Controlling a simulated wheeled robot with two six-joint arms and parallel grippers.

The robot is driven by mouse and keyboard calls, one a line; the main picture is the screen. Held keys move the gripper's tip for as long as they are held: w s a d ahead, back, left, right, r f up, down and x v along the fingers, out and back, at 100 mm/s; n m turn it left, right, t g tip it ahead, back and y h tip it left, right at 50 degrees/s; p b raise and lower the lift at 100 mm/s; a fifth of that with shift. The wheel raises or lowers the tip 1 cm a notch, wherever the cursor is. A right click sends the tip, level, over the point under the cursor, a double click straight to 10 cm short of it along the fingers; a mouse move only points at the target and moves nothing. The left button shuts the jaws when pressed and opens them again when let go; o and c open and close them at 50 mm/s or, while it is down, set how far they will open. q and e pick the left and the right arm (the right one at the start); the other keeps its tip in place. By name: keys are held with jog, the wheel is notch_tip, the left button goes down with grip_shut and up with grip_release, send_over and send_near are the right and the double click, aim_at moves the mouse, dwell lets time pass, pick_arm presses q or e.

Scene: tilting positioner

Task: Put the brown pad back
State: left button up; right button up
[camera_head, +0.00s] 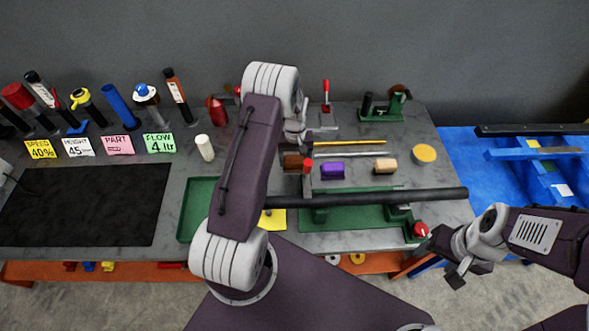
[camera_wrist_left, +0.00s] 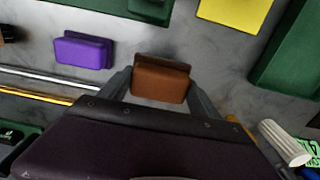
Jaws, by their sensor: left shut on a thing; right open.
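The brown pad (camera_head: 291,162) is at the middle of the grey table in the head view, left of the purple pad (camera_head: 332,171). In the left wrist view the brown pad (camera_wrist_left: 161,80) sits between the two fingers of my left gripper (camera_wrist_left: 160,92), which is shut on it. In the head view my left gripper (camera_head: 296,150) is partly hidden by my own arm. I cannot tell whether the brown pad touches the table. My right gripper (camera_head: 456,272) is open and empty, off the table's front right edge.
A tan pad (camera_head: 385,167) and a yellow disc (camera_head: 424,154) lie to the right. A long black bar (camera_head: 430,195) rests over the green fixture (camera_head: 345,222) in front. Silver and golden rods (camera_head: 350,142) lie behind.

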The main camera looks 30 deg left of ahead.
aim_at(295, 169)
pick_arm(q)
jog(key=shift+f, duration=0.55)
notch_tip(295, 169, down, 4)
jog(key=shift+d+r+p, duration=0.15)
jog(key=shift+r+p, duration=0.05)
jog(key=shift+p, duration=0.3)
jog(key=shift+f, duration=0.4)
jog(key=o, duration=1.2)
